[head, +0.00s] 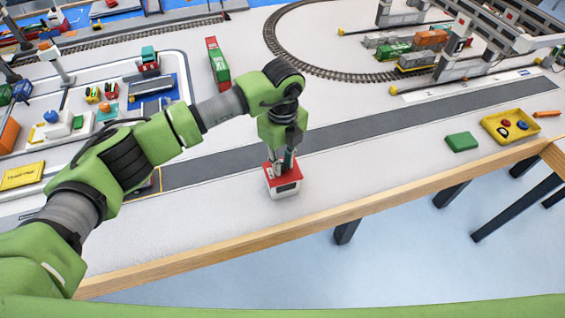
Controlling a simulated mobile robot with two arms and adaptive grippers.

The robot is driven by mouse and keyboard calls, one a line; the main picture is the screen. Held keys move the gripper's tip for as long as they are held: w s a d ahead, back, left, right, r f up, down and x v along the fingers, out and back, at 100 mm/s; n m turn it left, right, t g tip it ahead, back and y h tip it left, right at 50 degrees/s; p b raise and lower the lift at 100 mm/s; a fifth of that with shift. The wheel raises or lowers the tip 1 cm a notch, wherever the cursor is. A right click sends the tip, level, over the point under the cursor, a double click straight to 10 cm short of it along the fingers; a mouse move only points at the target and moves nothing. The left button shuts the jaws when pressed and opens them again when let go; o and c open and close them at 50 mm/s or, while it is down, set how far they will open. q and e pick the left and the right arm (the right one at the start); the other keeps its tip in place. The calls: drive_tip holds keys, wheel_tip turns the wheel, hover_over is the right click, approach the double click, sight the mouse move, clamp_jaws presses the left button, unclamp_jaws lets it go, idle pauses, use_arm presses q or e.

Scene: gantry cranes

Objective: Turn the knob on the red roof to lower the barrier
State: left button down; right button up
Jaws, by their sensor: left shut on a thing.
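A small white house with a red roof (270,183) stands near the front edge of the table. My left gripper (279,163) points straight down onto the roof, with its fingers at the roof's top. It is shut on the knob, which the fingers hide. I cannot tell how far the knob is turned. No barrier can be made out clearly; part of the road beside the house is covered by my left arm. My right gripper is not in view.
A grey road (370,130) runs behind the house. A green block (461,142) and a yellow tray (497,133) with small parts lie to the right. Railway track (285,52) curves behind. The wooden table edge (330,211) is close in front. The white surface between house and green block is clear.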

sight(283, 165)
use_arm(q)
drive_tip(key=n, duration=0.4)
drive_tip(key=shift+w+n, duration=0.1)
drive_tip(key=shift+n, duration=0.3)
drive_tip(key=shift+r, duration=0.1)
drive_tip(key=c, duration=1.9)
unclamp_jaws()
wheel_tip(283, 165, up, 12)
drive_tip(key=shift+f, duration=0.1)
